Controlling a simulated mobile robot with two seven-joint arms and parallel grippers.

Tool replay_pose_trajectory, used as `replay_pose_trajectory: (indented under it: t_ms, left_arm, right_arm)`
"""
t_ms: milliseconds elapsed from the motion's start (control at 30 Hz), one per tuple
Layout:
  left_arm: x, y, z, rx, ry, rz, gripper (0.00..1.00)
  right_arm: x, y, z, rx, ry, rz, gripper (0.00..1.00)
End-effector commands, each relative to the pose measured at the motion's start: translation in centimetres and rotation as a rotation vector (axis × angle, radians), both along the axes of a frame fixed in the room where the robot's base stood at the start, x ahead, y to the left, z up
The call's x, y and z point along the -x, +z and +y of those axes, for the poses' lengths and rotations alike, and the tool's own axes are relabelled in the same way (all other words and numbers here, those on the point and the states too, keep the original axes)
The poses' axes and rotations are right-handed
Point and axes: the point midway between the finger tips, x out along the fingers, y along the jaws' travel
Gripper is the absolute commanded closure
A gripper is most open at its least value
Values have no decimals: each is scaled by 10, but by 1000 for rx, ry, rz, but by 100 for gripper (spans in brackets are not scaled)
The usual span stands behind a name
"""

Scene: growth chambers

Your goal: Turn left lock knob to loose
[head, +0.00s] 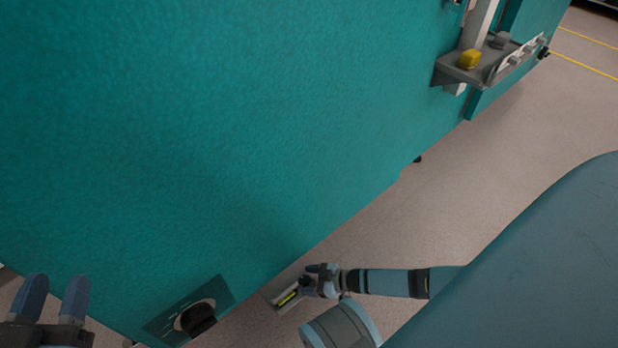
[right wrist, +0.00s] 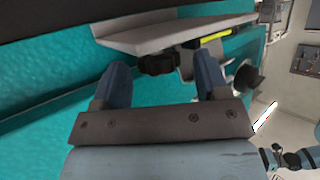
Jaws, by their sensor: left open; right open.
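A small black knob (right wrist: 160,62) sits under a pale grey bracket (right wrist: 165,30) with a yellow strip. It lies ahead of and between the fingers of my right gripper (right wrist: 160,75), which is open. I cannot tell if the fingers touch it. In the head view the right gripper (head: 310,280) is at the bracket (head: 270,292), low beside the teal chamber, and partly hides the knob. No lock label is readable. My left gripper (head: 56,285) is open and empty at the lower left, in front of the teal front.
A larger black knob (head: 199,319) on a dark plate is left of the bracket. The teal chamber front (head: 230,130) fills most of the head view. Floor (head: 470,180) is clear.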

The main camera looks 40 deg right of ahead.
Motion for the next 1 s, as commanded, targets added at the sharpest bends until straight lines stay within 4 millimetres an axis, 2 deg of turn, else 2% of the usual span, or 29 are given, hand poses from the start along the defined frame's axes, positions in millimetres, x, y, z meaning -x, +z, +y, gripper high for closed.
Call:
replay_pose_trajectory:
  t_ms: [300,367,533,767,1000]
  left_arm:
    - [1,2,1,-12,-3,-14,57]
    - [1,2,1,-12,-3,-11,57]
    - [1,1,1,-7,-2,-8,57]
    - [0,1,0,0,2,-4,57]
    - [0,1,-1,3,2,-2,57]
  right_arm:
    - [-2,-1,2,0,0,0,32]
    - [-2,-1,2,0,0,0,44]
    - [-2,-1,2,0,0,0,82]
    - [-3,0,2,0,15,-2,82]
    - [-5,0,0,2,114,-2,81]
